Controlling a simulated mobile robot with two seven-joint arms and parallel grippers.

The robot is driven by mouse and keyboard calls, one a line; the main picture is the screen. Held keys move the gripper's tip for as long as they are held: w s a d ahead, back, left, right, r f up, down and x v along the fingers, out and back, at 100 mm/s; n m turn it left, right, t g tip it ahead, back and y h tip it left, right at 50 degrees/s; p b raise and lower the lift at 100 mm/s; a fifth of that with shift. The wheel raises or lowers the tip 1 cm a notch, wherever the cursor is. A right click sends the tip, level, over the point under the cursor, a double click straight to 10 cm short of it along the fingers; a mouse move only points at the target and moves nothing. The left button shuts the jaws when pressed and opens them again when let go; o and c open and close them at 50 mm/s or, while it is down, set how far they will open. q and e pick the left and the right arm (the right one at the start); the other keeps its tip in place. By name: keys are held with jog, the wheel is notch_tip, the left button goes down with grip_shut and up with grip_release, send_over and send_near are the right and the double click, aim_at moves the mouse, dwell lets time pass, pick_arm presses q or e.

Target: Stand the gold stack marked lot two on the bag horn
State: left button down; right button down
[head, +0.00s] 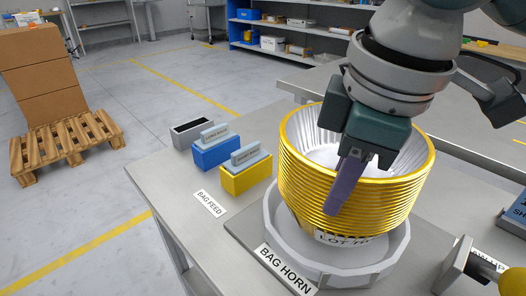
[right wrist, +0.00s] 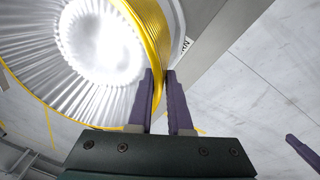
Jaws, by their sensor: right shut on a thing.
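The gold stack of nested fluted cups (head: 350,215) is upright, or nearly so, over the round grey bag horn (head: 392,262). A white label reading LOT and a partly hidden word (head: 340,238) is low on its front. I cannot tell if its bottom touches the horn. My right gripper (head: 347,185) is shut on the stack's near wall, one finger outside. In the right wrist view both purple fingers (right wrist: 160,85) pinch the gold rim (right wrist: 152,35). A lone purple finger (right wrist: 302,153), apparently my left gripper's, shows at the right edge there.
A BAG HORN label (head: 285,268) is at the horn's front. Blue (head: 216,150) and yellow (head: 246,177) holders and a dark-topped grey box (head: 192,132) stand left, by the BAG FEED label (head: 209,203). A yellow-knobbed lever (head: 512,281) is at lower right.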

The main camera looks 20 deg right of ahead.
notch_tip(320, 180, down, 4)
jog(key=shift+r+b, duration=0.2)
jog(key=shift+b, duration=0.25)
jog(key=shift+r, duration=0.1)
jog(key=c, duration=0.8)
grip_release()
jog(key=shift+c, duration=0.2)
notch_tip(320, 180, up, 11)
jog(key=s+p, duration=0.2)
jog(key=p, duration=0.2)
jog(key=s+a+f+m+t+y, duration=0.1)
jog(key=s+a+f+y, duration=0.1)
jog(key=a+f, duration=0.15)
jog(key=s+a+f+m+y, duration=0.1)
jog(key=s+a+f, duration=0.1)
jog(key=a, duration=0.2)
jog(key=s+d+f+m+h, duration=0.2)
jog(key=s+d+f+m, duration=0.3)
jog(key=s+d, duration=0.3)
jog(key=shift+f+m+h, duration=0.3)
jog(key=shift+f+h, duration=0.1)
jog(key=shift+f, duration=0.1)
